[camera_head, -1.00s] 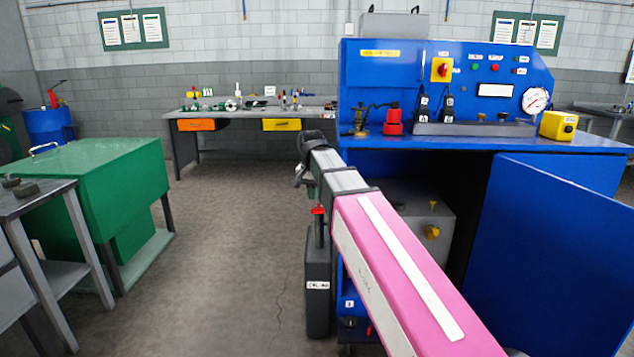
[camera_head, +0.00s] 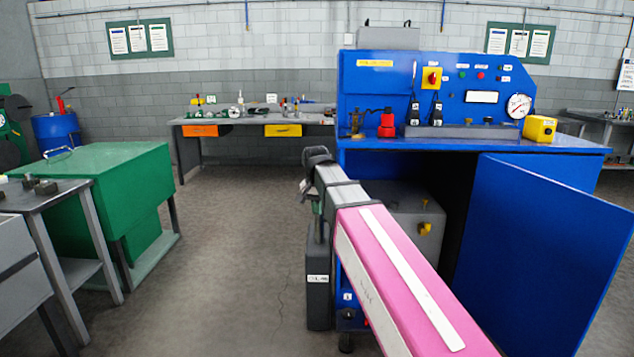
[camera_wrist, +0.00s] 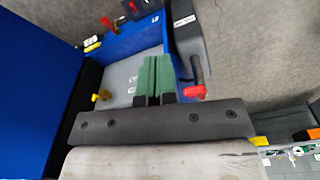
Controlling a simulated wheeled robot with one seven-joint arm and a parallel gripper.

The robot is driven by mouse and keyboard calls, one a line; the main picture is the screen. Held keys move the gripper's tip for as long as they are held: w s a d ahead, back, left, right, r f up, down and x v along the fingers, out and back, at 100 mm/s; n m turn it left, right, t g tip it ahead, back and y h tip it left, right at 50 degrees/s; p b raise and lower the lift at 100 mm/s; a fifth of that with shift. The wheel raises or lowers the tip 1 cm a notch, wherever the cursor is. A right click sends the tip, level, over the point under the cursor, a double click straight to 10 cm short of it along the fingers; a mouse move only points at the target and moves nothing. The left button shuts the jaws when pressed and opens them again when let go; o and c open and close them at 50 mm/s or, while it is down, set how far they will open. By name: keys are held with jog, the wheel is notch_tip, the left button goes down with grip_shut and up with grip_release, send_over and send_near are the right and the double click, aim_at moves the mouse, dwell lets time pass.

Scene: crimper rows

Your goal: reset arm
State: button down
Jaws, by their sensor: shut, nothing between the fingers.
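My arm, with its pink section, stretches forward from the bottom right of the head view. My gripper (camera_head: 316,195) hangs at its far end, small and partly hidden by the wrist. In the wrist view the two green fingers of my gripper (camera_wrist: 152,75) lie side by side, shut, with nothing held. Beyond them are the grey box (camera_wrist: 128,82) with a yellow knob and the blue bench. In the head view the dark grey canister (camera_head: 319,285) stands on the floor just below the gripper.
The blue test bench (camera_head: 470,145) stands at right, its door (camera_head: 545,250) swung open. A grey box (camera_head: 415,220) sits inside. A green cabinet (camera_head: 105,190) and grey table (camera_head: 45,195) are at left. A workbench (camera_head: 255,119) stands at the back. The floor between is clear.

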jog(key=s+d+f+n, duration=0.1)
jog(key=s+d+f, duration=0.4)
jog(key=f, duration=0.5)
jog(key=s+d+f+n, duration=0.1)
jog(key=s+d+f, duration=0.4)
jog(key=f, duration=0.5)
jog(key=s+d+f+n+g, duration=0.1)
jog(key=s+d+f, duration=0.4)
jog(key=d+f, duration=0.4)
jog(key=shift+f, duration=0.7)
jog(key=w+a+r+t, duration=0.1)
jog(key=w+a+r, duration=0.3)
jog(key=w+r, duration=0.55)
jog(key=w+a+r, duration=0.5)
jog(key=w+r, duration=0.2)
jog(key=w, duration=0.6)
jog(key=w+a+r, duration=0.3)
jog(key=w+r, duration=0.1)
jog(key=r, duration=0.3)
jog(key=w+a+r, duration=0.3)
jog(key=w+r, duration=0.1)
jog(key=r, duration=0.4)
jog(key=w+a+r, duration=0.3)
jog(key=w+r, duration=0.1)
jog(key=r, duration=0.4)
jog(key=shift+a+r+t, duration=0.15)
jog(key=shift+a+t, duration=0.15)
jog(key=shift+a, duration=0.1)
